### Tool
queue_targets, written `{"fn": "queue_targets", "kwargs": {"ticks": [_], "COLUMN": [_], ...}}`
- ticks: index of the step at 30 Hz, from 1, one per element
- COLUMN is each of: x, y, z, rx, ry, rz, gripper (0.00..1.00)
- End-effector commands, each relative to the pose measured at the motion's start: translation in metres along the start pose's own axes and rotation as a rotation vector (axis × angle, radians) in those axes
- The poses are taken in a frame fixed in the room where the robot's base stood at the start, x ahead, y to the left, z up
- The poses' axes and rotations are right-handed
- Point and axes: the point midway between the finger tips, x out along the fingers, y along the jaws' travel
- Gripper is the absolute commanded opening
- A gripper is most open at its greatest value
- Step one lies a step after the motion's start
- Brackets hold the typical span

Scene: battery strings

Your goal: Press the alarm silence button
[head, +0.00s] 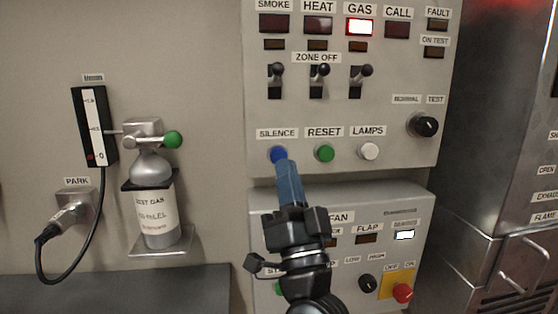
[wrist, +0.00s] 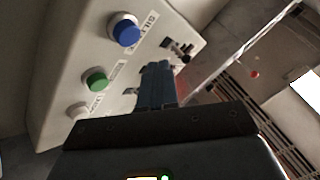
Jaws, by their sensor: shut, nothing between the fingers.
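The blue silence button (head: 278,155) sits under the SILENCE label on the upper grey alarm panel (head: 400,157). In the wrist view the blue button (wrist: 125,30) is at the upper left, on a white collar, and looks unpressed. My gripper (head: 283,160) is shut and empty, its blue fingers pointing up at the panel. In the head view its tips overlap the lower right edge of the button. In the wrist view the fingertips (wrist: 157,68) show apart from the button, below and right of it. I cannot tell the exact gap to the panel.
The green reset button (head: 325,153) and the white lamps button (head: 369,151) are to the right. Toggle switches (head: 319,75) sit above. The GAS lamp (head: 360,27) is lit red. A lower fan panel (head: 420,205) is partly behind my gripper. A gas bottle (head: 154,205) stands left.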

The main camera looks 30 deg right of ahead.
Motion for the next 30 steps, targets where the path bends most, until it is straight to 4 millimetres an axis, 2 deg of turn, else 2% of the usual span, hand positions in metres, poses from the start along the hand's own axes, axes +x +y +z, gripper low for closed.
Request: {"fn": "queue_targets", "kwargs": {"ticks": [9,30], "x": [0.018,0.019], "y": [0.013,0.014], "z": [0.013,0.014], "rx": [0.000,0.000], "ry": [0.000,-0.001], "rz": [0.000,0.000], "gripper": [0.00,0.00]}}
